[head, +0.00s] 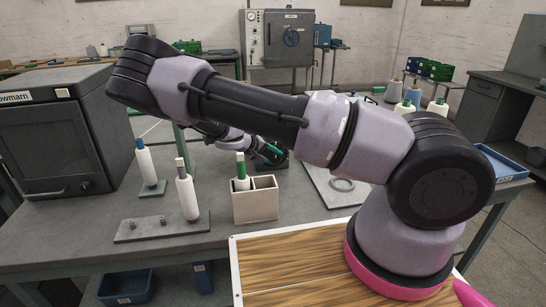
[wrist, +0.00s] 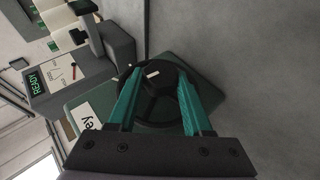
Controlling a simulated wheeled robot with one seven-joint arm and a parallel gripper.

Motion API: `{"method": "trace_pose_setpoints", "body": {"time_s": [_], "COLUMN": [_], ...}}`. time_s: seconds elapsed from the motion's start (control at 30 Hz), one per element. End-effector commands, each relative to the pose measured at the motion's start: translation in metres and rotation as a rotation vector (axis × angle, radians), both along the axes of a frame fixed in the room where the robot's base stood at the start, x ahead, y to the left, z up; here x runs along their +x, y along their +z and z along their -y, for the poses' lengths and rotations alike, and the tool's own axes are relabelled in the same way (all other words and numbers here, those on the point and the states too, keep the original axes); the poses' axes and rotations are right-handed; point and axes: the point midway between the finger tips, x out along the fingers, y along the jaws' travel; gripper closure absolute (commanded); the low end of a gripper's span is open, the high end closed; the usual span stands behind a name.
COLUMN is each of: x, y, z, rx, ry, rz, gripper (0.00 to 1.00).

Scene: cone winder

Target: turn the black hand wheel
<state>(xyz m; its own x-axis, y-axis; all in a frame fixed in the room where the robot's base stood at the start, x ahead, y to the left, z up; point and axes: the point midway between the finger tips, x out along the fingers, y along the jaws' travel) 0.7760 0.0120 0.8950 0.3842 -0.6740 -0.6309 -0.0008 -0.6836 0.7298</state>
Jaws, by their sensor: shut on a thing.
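The black hand wheel (wrist: 155,82) shows in the wrist view, with a small white mark on its face. It sits in front of a green panel (wrist: 208,90) that bears a partly hidden white label. My gripper (wrist: 158,92) has green fingers, one on each side of the wheel, and is shut on it. In the head view my gripper (head: 272,154) is at the far side of the table, and my own arm hides most of it and the wheel.
A grey unit with a green READY display (wrist: 37,80) stands beside the wheel. In the head view, a cream divided box (head: 256,205), a grey stand (head: 160,227) with a white cone and a dark oven-like cabinet (head: 50,140) stand on the grey table. A blue tray (head: 500,163) lies at the right.

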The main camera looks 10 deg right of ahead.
Motion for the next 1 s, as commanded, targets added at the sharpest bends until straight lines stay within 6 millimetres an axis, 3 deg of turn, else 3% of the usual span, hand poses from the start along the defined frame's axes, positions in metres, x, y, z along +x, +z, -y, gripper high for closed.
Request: {"method": "trace_pose_setpoints", "body": {"time_s": [0.3, 0.83, 0.87, 0.9, 0.93, 1.0], "x": [-0.0002, -0.0007, -0.0007, -0.0007, -0.0007, -0.0006], "y": [-0.0021, -0.0025, -0.0026, -0.0025, -0.0025, -0.0024], "z": [-0.0011, -0.001, -0.001, -0.001, -0.001, -0.0009], "rx": [-0.118, -0.139, -0.139, -0.139, -0.139, -0.139], "ry": [0.0, 0.0, 0.0, 0.0, 0.0, 0.0], "rz": [0.0, -0.003, -0.003, -0.003, -0.003, -0.003], "gripper": [1.0, 1.0, 0.42, 0.27, 0.2, 0.2]}}
